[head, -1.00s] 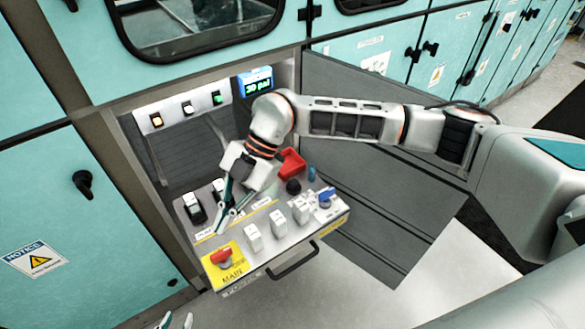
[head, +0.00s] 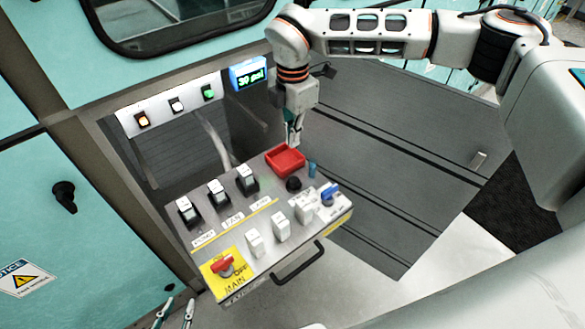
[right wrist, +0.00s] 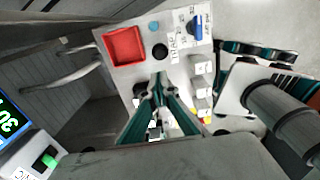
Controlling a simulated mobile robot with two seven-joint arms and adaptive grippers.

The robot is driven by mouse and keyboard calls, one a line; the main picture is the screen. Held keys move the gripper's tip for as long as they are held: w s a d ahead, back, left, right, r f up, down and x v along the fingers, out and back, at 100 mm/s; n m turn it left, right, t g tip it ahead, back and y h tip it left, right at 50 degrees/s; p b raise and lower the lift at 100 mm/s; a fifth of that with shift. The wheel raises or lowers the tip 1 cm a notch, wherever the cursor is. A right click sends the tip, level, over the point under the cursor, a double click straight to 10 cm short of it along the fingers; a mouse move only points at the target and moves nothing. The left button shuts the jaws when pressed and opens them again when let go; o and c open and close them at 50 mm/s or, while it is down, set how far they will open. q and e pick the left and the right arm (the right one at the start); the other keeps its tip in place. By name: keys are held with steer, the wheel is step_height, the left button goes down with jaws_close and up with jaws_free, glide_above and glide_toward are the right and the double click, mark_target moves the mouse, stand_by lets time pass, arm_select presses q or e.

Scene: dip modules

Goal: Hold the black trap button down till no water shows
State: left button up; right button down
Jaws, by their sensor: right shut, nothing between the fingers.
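The black trap button (head: 294,183) is a round black knob on the grey control panel (head: 236,203). It also shows in the right wrist view (right wrist: 160,51), beside a label reading TRAP. A small blue cylinder (head: 312,169) stands beside it, perhaps the water glass; its level is too small to read. My right gripper (head: 293,143) points down above and behind the red tray, apart from the button. Its fingertips (right wrist: 158,78) are together and empty. My left gripper (head: 177,311) is low at the bottom edge, its fingers apart, away from the panel.
A red tray (head: 285,160) sits behind the button. White switches (head: 280,227), a blue-handled valve (head: 329,197) and a red MAIN knob (head: 224,265) are on the panel. A display (head: 248,74) reads about 30 psi.

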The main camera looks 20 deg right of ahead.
mark_target(292, 180)
arm_select(q)
steer(key=shift+f, duration=0.25)
arm_select(e)
step_height(292, 180, down, 14)
steer(key=shift+f, duration=0.1)
stand_by(0.4)
